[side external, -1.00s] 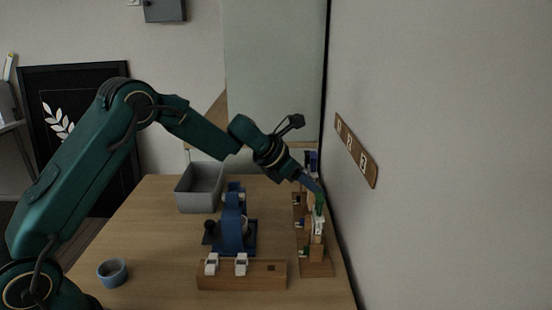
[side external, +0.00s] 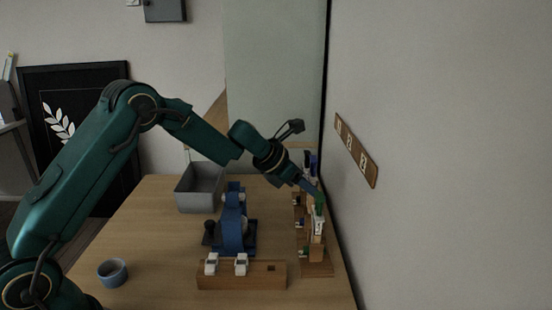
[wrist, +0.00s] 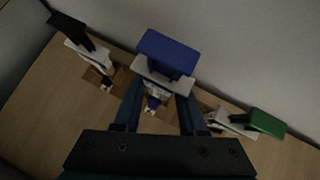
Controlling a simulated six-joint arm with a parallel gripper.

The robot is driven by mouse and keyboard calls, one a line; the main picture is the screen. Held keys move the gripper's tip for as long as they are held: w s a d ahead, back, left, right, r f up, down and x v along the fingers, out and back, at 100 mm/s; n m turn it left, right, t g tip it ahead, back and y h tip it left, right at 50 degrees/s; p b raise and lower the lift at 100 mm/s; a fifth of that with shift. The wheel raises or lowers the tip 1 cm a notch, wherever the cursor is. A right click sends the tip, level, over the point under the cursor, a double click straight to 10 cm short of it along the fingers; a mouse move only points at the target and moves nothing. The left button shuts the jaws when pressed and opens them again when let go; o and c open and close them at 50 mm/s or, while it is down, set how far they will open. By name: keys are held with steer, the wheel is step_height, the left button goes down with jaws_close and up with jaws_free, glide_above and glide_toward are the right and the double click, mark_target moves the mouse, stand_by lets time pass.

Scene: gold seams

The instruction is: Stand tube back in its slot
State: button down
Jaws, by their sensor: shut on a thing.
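The blue-capped tube (wrist: 168,52) is upper middle in the wrist view, with a white collar under its cap. My gripper (wrist: 158,95) is shut on it, one finger on each side of its pale body. In the side view my gripper (side external: 313,190) reaches down to the wooden rack (side external: 316,268) by the wall. The lower end of the tube is hidden, so I cannot tell whether it sits in a slot. A green-capped tube (wrist: 262,123) stands to the right and a black-capped one (wrist: 72,30) to the left.
A wooden block (side external: 242,276) with two white pieces stands at the front. A blue device (side external: 234,222) is left of the rack, a grey bin (side external: 200,187) behind it. A blue cup (side external: 112,272) is front left. The wall (side external: 440,170) is close on the right.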

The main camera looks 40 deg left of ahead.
steer(key=shift+f, duration=1.45)
stand_by(1.6)
steer(key=shift+c, duration=2)
jaws_free()
steer(key=shift+o, duration=0.6)
steer(key=v, duration=1.3)
steer(key=shift+r, duration=0.1)
steer(key=shift+v, duration=2.55)
